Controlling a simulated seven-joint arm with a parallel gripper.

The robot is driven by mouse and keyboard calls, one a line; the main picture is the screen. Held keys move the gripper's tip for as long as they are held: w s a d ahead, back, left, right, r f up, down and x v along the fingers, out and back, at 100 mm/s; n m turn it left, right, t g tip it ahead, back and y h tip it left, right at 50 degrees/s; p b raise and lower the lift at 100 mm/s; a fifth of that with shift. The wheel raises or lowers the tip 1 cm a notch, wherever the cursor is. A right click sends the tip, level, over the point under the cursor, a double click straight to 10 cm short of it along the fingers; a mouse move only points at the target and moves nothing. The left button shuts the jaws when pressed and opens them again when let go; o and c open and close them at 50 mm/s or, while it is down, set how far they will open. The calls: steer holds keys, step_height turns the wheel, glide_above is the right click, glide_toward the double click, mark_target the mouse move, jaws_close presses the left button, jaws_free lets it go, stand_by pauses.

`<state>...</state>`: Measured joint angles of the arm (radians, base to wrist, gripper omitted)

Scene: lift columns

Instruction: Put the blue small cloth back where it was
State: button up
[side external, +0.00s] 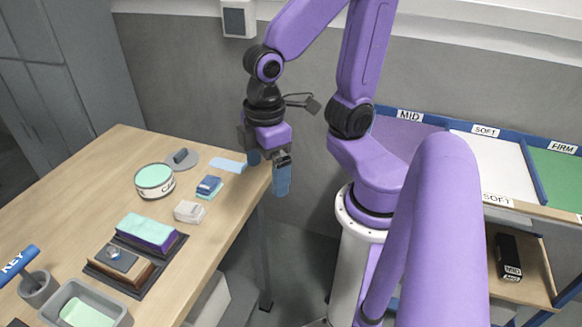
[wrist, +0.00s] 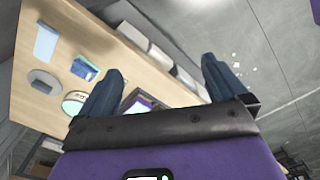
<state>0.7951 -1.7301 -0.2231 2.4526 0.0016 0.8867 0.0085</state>
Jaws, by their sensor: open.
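A flat light blue piece (side external: 227,165), which may be the small blue cloth, lies on the wooden table near its back edge. It also shows in the wrist view (wrist: 46,42) at upper left. Nearer the front is a small stack with a darker blue block (side external: 209,184) on a light blue base; the block shows in the wrist view (wrist: 84,68). I cannot tell for certain which is the cloth. My gripper (side external: 268,172) hangs at the table's right edge, to the right of both, open and empty. Its spread fingers show in the wrist view (wrist: 162,66).
A round tin (side external: 155,182), a grey lid (side external: 183,160), a whitish block (side external: 190,212), a teal-topped stack (side external: 147,230), a brown stack (side external: 122,265) and a grey bin (side external: 112,312) stand on the table (side external: 75,185). A labelled shelf with coloured panels (side external: 490,160) is at right.

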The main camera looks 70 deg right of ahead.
steer(key=s, duration=0.1)
steer(key=s+n, duration=0.1)
steer(key=s, duration=0.1)
steer(key=s+d+n, duration=0.1)
steer(key=shift+s+r, duration=0.2)
steer(key=shift+s, duration=0.15)
